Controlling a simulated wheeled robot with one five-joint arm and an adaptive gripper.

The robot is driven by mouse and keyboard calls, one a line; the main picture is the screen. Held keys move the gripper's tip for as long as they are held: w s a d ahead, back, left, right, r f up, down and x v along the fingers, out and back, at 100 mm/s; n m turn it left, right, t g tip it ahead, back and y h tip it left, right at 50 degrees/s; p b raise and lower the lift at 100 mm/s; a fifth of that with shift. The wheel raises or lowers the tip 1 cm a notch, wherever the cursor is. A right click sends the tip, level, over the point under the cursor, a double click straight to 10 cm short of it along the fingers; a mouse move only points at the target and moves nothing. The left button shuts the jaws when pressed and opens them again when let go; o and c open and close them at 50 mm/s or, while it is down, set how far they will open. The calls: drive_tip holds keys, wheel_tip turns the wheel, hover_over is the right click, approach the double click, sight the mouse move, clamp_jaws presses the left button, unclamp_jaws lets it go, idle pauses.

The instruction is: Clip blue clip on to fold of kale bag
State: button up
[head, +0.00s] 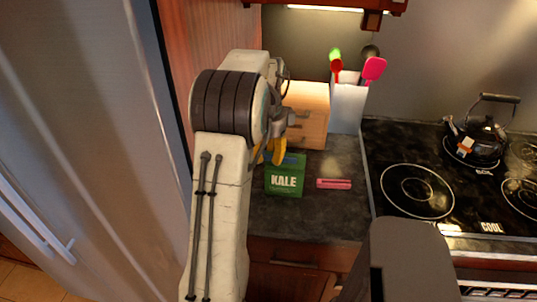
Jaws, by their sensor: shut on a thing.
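The green kale bag (284,181) stands on the dark counter, its white KALE label facing me. A small blue strip, the blue clip (294,158), shows at the bag's top edge, beside my fingertips. My gripper (272,152), with yellow fingertips, is just above and behind the bag's top left and is shut on the blue clip. My arm and fingers hide much of the clip and the fold. I cannot tell whether the clip is around the fold or only against it.
A pink clip (334,184) lies on the counter right of the bag. A wooden drawer box (308,115) and a white utensil holder (348,107) stand behind. The black stove (410,195) with a kettle (478,138) is at right, the fridge (90,150) at left.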

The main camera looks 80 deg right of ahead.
drive_tip(key=o, duration=1.4)
drive_tip(key=shift+c, duration=0.2)
drive_tip(key=shift+r, duration=0.2)
drive_tip(key=shift+r+p, duration=3.65)
drive_tip(key=shift+r, duration=0.2)
drive_tip(key=shift+s, duration=0.1)
